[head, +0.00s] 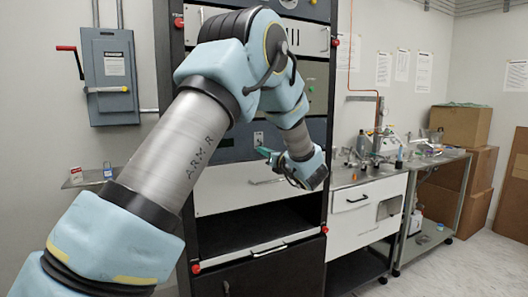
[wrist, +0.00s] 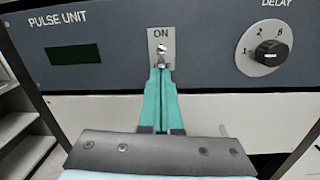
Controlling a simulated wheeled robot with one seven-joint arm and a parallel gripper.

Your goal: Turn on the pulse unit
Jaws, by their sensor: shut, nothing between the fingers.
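The pulse unit (wrist: 110,75) is a dark blue-grey panel labelled "PULSE UNIT", facing me in the wrist view. In the head view it is a dark front (head: 230,150) in the rack. Its small metal toggle switch (wrist: 162,49) sits on a light plate marked "ON". My gripper (wrist: 161,70) is shut and empty, its teal fingertips directly below the toggle and very close to it. I cannot tell whether they touch or which way the toggle is set. In the head view my gripper (head: 262,151) is at the rack front, just below the switch plate (head: 258,138).
A dark green display (wrist: 74,58), unlit, is left of the switch, and the black delay knob (wrist: 268,53) is right of it. A white drawer (head: 240,187) is below the unit. A cluttered metal bench (head: 355,178) stands right of the rack; a grey breaker box (head: 111,75) hangs left.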

